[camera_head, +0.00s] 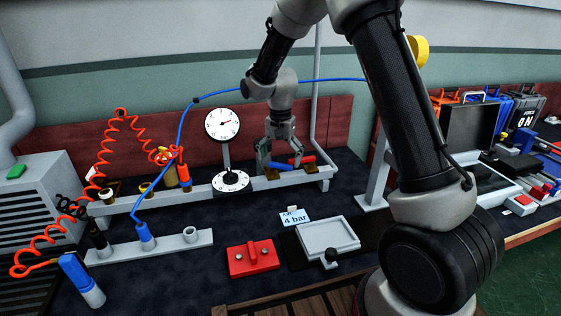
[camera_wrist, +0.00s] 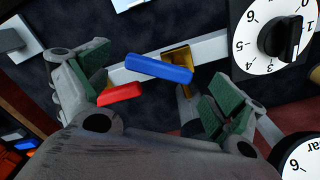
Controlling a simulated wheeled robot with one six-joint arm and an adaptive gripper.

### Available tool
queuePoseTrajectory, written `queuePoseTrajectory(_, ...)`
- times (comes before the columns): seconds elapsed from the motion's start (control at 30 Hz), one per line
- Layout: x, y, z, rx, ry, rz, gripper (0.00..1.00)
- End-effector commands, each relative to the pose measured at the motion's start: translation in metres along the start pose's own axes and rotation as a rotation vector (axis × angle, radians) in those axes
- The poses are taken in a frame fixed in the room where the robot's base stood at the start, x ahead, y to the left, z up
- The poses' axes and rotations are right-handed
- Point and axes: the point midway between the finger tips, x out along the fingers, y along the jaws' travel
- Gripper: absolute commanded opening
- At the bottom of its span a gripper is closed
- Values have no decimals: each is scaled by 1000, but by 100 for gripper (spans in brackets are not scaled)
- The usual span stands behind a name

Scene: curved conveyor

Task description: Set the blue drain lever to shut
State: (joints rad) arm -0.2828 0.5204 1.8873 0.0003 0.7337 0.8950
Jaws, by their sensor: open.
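The blue drain lever (camera_head: 280,166) sits on a brass valve on the grey rail at the back of the bench. In the wrist view the blue lever (camera_wrist: 158,69) lies roughly along the rail, slightly tilted, reaching from its brass valve toward the red lever. The red lever (camera_wrist: 120,94) is close beside it, on another brass valve, and also shows in the head view (camera_head: 307,160). My gripper (camera_head: 280,156) is open above the levers. In the wrist view its fingers (camera_wrist: 150,95) stand apart on either side of the levers. Contact cannot be told.
A regulator dial with a black knob (camera_head: 231,182) and a round gauge (camera_head: 222,124) stand just left of my gripper. A 4 bar card (camera_head: 295,217), a red box (camera_head: 253,259) and a grey tray (camera_head: 328,237) lie in front. An orange coiled hose (camera_head: 97,165) hangs at left.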

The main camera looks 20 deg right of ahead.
Motion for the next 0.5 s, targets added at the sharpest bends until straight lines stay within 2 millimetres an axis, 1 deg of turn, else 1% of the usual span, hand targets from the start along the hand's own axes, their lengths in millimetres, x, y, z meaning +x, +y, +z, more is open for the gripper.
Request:
queuePoseTrajectory(0.03,6,0,0,0,-1,1,95)
queuePoseTrajectory(0.13,12,0,0,-1,0,1,95)
queuePoseTrajectory(0.4,13,0,0,-1,0,0,95)
queuePoseTrajectory(0.47,13,0,0,-1,0,0,84)
queuePoseTrajectory(0.5,13,0,0,-1,0,0,76)
